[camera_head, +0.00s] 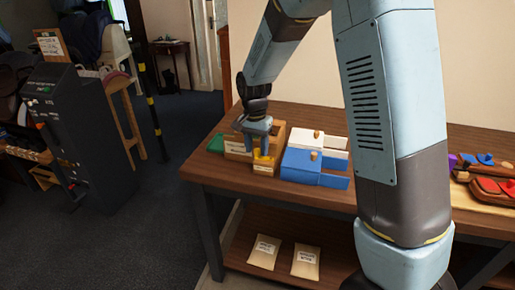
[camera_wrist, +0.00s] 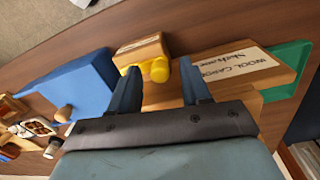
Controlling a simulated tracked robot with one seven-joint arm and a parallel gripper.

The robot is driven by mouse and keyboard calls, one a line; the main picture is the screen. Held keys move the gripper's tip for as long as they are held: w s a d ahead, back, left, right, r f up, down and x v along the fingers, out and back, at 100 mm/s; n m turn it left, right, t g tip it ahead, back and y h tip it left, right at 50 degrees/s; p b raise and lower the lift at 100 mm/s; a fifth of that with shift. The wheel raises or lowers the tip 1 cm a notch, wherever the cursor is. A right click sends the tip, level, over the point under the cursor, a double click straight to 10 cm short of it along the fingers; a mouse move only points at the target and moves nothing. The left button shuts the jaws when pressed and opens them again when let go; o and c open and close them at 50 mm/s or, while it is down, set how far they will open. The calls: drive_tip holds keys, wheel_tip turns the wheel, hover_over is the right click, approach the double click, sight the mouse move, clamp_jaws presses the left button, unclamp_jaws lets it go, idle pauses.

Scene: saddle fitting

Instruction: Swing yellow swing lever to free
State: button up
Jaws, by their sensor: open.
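The yellow swing lever (camera_head: 263,161) is at a small wooden block with a label, near the front edge of the table. It also shows in the wrist view (camera_wrist: 157,70), with rounded yellow ends against the small block (camera_wrist: 140,48). My gripper (camera_head: 260,140) is pointed down over the wooden fixture, just above and behind the lever. In the wrist view its two fingers (camera_wrist: 160,76) are apart, and the lever shows between and beyond their tips. Nothing is held. Whether a finger touches the lever cannot be told.
A larger labelled wooden block (camera_wrist: 235,62) with a green piece (camera_wrist: 290,70) stands beside the lever. A blue box (camera_head: 302,165) and a white box (camera_head: 330,143) with wooden knobs stand to the right. Red and purple parts (camera_head: 487,180) lie at the far right of the table.

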drive_tip(key=shift+f, duration=0.3)
drive_tip(key=shift+c, duration=0.2)
clamp_jaws()
drive_tip(key=shift+d, duration=0.2)
drive_tip(key=shift+a, duration=0.1)
